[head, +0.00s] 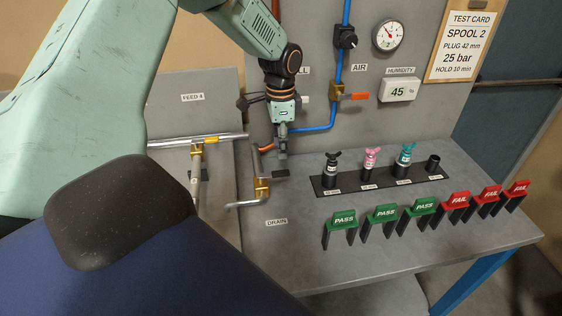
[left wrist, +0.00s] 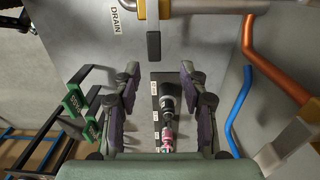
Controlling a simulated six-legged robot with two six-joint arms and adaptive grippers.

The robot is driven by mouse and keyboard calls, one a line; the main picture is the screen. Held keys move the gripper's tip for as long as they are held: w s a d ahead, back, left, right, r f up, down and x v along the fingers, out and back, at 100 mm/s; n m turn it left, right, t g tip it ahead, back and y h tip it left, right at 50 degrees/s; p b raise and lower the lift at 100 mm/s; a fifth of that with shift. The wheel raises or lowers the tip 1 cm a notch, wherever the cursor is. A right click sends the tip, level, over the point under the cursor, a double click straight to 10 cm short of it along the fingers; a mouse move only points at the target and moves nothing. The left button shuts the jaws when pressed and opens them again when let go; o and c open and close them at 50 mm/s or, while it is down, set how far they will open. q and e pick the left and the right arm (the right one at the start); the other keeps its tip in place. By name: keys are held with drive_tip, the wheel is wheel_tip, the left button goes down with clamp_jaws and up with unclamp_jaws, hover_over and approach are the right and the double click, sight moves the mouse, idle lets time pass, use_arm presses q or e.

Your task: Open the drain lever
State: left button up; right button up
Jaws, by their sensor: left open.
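The drain valve (head: 262,188) is a brass body on a grey pipe, above the DRAIN label (head: 276,222). Its dark lever (head: 281,174) sticks out to the right, across the pipe. In the left wrist view the lever (left wrist: 153,45) shows at the top centre, pointing down from the brass. My left gripper (head: 282,150) hangs just above the lever in the head view, fingers pointing down. In the left wrist view its two fingers (left wrist: 159,80) stand wide apart with nothing held. The lever appears ahead of the fingertips, and I see no contact. My right gripper is not in view.
A plug rack (head: 380,186) stands right of the lever. Green PASS tags (head: 385,213) and red FAIL tags (head: 487,193) line the bench's front. A blue pipe (head: 318,129) and an orange-handled air valve (head: 338,91) are on the panel behind. Bench around the DRAIN label is clear.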

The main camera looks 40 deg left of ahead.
sight(282, 172)
use_arm(q)
drive_tip(key=shift+s+d+f, duration=0.1)
drive_tip(key=shift+d+f, duration=0.1)
drive_tip(key=shift+f, duration=0.1)
drive_tip(key=f, duration=0.2)
drive_tip(key=d+f, duration=0.1)
drive_tip(key=shift+s+f, duration=0.15)
drive_tip(key=shift+s, duration=0.2)
drive_tip(key=f, duration=0.2)
drive_tip(key=a+f, duration=0.1)
drive_tip(key=shift+w+f, duration=0.3)
drive_tip(key=shift+s+d+r, duration=0.25)
drive_tip(key=shift+d+r, duration=0.05)
drive_tip(key=shift+d, duration=0.15)
drive_tip(key=shift+w+a+f, duration=0.2)
drive_tip(key=shift+a+f, duration=0.1)
drive_tip(key=shift+a, duration=0.05)
drive_tip(key=c, duration=0.6)
drive_tip(key=shift+d+r, duration=0.15)
drive_tip(key=shift+r, duration=0.05)
clamp_jaws()
